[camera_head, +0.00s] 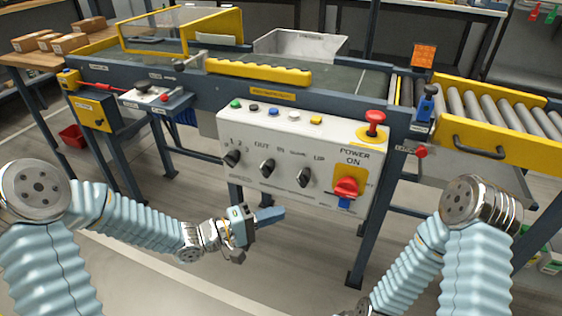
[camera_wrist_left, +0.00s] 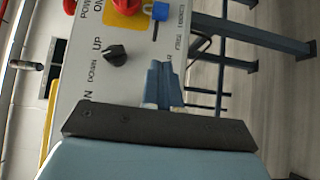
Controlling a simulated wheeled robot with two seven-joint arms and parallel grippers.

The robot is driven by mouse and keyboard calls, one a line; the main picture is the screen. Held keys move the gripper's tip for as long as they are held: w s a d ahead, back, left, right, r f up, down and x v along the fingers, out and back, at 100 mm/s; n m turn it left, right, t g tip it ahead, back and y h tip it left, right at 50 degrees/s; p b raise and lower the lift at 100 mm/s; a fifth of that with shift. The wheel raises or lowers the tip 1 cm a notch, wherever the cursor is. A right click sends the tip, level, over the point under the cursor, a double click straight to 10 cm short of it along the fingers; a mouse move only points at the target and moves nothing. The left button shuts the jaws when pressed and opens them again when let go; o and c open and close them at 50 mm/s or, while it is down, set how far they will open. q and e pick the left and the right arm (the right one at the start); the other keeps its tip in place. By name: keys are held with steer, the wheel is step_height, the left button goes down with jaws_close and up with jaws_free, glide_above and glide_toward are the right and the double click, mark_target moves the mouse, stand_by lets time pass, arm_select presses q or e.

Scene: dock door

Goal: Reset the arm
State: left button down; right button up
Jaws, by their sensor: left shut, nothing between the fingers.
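My left gripper (camera_head: 268,215) is in front of and below the white control panel (camera_head: 235,127), over the floor, with its fingers together and nothing in them. In the left wrist view its fingers (camera_wrist_left: 163,85) show closed, with the panel behind them and apart from them as far as I can tell. The panel carries a red rotary switch (camera_head: 346,188) under POWER ON, a red mushroom button (camera_head: 374,122) and black knobs, one of them the UP/DOWN knob (camera_head: 304,177). My right arm (camera_head: 470,235) reaches down at the right; its gripper is out of the picture.
A conveyor frame (camera_head: 330,101) stands behind the panel, with a yellow toothed rail (camera_head: 258,72) and a grey bin (camera_head: 300,45). A roller section with a yellow side (camera_head: 480,142) is at the right. Cardboard boxes (camera_head: 70,42) lie on a left table. The floor before the panel is clear.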

arm_select(q)
step_height(320, 180, down, 18)
steer(key=s+a+r+g+y, duration=0.1)
steer(key=s+a+y, duration=0.15)
steer(key=y, duration=0.45)
steer(key=s+a+f+m+g+y, duration=0.1)
steer(key=s+f+g+y, duration=0.1)
steer(key=s+f, duration=0.4)
steer(key=s+a+f+m+g+y, duration=0.2)
steer(key=s+f+g, duration=0.2)
steer(key=s, duration=0.5)
step_height(320, 180, down, 3)
steer(key=shift+a+r+m+y, duration=0.2)
steer(key=shift+a+m+y, duration=0.1)
steer(key=shift+y, duration=0.1)
